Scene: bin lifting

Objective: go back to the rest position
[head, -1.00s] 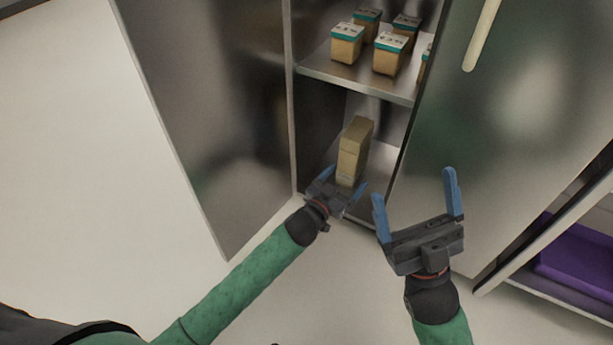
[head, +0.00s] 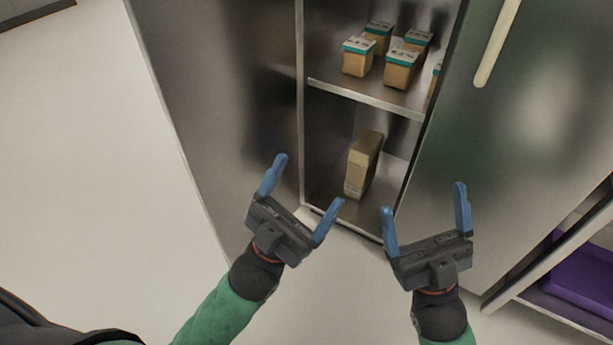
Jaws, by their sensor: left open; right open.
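My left gripper (head: 302,196) is open and empty, with blue fingers spread, in front of the open steel cabinet (head: 366,100). My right gripper (head: 425,213) is open and empty to its right, in front of the right cabinet door. A tan box (head: 363,164) stands upright on the cabinet's lower level, apart from both grippers.
Several small tan cartons with teal and white tops (head: 402,68) stand on the upper shelf (head: 345,90). The left door (head: 225,110) and right door (head: 500,150) flank the opening. A purple bin (head: 585,270) sits on a low shelf at right. Floor at left is clear.

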